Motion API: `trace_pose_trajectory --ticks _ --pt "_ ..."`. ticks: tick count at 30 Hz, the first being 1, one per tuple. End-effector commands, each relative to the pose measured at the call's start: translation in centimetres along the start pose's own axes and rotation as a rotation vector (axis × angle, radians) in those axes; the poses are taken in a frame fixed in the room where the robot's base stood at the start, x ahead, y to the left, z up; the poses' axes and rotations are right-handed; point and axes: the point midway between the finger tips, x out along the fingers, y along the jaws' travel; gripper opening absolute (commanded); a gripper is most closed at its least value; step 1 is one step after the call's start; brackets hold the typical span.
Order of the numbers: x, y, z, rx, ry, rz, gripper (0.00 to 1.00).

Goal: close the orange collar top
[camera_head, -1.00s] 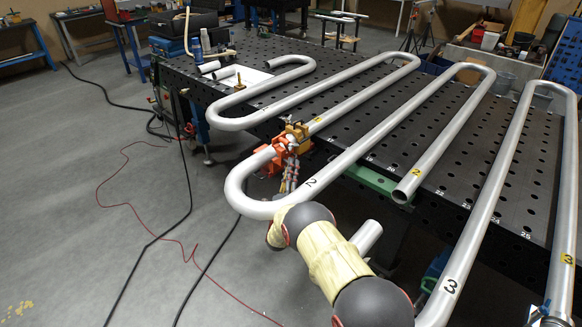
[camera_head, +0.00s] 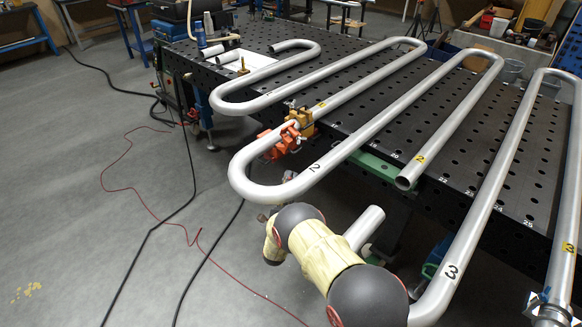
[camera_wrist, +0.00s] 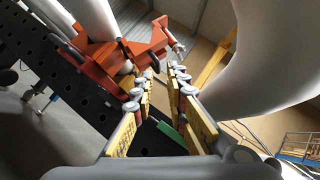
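The orange collar (camera_head: 280,140) sits around the grey pipe near its left bend, beside a yellow collar (camera_head: 299,118). In the wrist view the orange collar (camera_wrist: 106,62) is at upper left. One orange part sticks out to the right, with a bolt at its end. I cannot tell how far its top stands open. My gripper (camera_wrist: 162,72) is open and empty, its two yellow-padded fingers apart, just below and right of the collar in that view. They do not clearly touch it. In the head view my gripper is mostly hidden behind my arm, below the pipe bend.
The serpentine pipe (camera_head: 330,158) lies over the black perforated table (camera_head: 470,165), and its bend overhangs the front edge. A pipe bend (camera_wrist: 270,60) is close on the right in the wrist view. Cables (camera_head: 150,240) lie on the open floor at left.

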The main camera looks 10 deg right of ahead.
Motion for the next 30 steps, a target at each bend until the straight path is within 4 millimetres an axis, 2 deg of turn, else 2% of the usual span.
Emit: trace_pose_trajectory --ticks 6,24,26,29,30 --pt "-1.5 0.0 0.0 0.000 0.000 -0.001 0.15" --pt "-1.5 0.0 -0.1 -0.039 0.002 0.001 0.15" --pt "-1.5 0.6 -0.4 -0.090 0.014 0.024 0.15" --pt "-1.8 3.4 -1.8 -0.221 0.053 0.134 0.15" --pt "-2.3 5.0 -2.6 -0.283 0.067 0.201 0.15"
